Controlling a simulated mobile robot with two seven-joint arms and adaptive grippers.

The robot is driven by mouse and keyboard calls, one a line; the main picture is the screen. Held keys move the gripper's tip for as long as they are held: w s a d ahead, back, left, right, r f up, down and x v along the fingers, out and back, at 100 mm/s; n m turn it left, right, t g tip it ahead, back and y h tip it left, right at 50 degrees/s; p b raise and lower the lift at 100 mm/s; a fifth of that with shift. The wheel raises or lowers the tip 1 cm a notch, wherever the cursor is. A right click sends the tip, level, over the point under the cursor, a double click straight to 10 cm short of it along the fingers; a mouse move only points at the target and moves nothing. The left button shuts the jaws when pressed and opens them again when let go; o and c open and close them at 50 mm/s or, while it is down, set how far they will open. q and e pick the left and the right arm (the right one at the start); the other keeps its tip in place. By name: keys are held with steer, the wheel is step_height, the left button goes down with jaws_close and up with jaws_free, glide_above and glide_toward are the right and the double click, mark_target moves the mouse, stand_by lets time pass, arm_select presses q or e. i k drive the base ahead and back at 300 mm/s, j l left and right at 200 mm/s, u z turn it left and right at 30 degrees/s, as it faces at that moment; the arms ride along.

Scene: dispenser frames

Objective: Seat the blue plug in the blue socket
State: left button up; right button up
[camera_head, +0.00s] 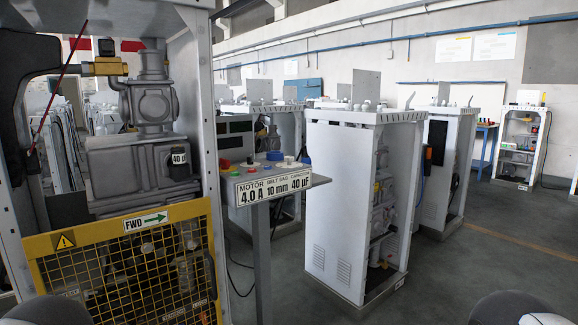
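I cannot make out a blue plug or a blue socket for certain. A small blue round piece (275,156) sits on the sloped control panel (320,181), among red, green and white buttons; I cannot tell whether it is a button, a plug or a socket. Neither of my grippers is in view. Only dark rounded parts, which look like my own arms, show at the bottom left and bottom right edges.
An open dispenser frame (209,130) with grey machinery and a yellow mesh guard (125,265) fills the left. The panel stands on a post (261,262). A white cabinet (335,205) stands right of it. Grey floor (470,275) is clear at the right.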

mark_target(235, 132)
steer(key=i+l+u, duration=0.4)
steer(key=l, duration=0.25)
steer(key=i+l+u, duration=0.2)
steer(key=l, duration=0.15)
steer(key=l+u, duration=0.2)
steer(key=l, duration=0.15)
